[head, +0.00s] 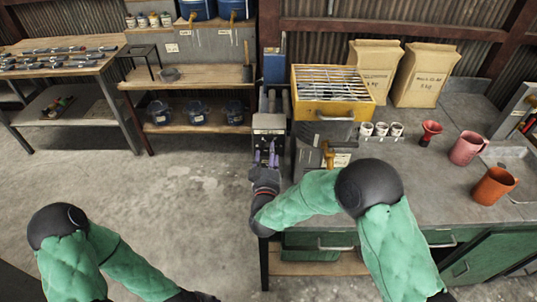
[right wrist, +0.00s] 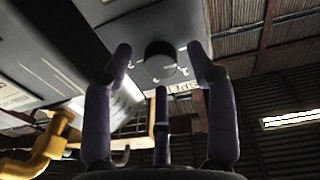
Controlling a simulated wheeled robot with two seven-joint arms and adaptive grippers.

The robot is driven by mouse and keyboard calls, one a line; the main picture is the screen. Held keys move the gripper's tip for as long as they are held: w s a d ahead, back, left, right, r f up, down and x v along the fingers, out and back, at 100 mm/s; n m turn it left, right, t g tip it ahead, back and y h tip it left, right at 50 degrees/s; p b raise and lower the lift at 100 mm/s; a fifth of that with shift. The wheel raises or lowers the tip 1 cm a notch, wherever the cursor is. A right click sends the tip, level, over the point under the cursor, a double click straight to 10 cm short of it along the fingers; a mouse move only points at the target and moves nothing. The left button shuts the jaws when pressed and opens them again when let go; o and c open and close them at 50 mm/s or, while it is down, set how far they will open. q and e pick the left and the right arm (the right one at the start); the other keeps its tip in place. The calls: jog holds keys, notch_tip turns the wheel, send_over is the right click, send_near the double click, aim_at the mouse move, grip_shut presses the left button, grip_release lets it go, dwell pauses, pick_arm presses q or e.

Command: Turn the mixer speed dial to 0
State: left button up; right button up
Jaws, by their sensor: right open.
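The mixer speed dial (right wrist: 160,56) is a round dark knob on the grey face of a control box (right wrist: 188,30) in the right wrist view. In the head view that box (head: 268,121) stands at the left end of the bench. My right gripper (head: 267,150) is just in front of it; its fingers (right wrist: 159,62) are spread open and empty. The dial appears between the two outer fingertips, with the third finger below it. I cannot tell whether any finger touches it. The dial's setting is not readable. My left gripper is out of view beyond the bottom edge.
A yellow grated hopper (head: 330,95) stands right of the box, with an orange valve (head: 328,154) below it. Open floor lies at left.

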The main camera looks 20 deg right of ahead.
jog(key=v, duration=1.1)
jog(key=shift+s, duration=0.2)
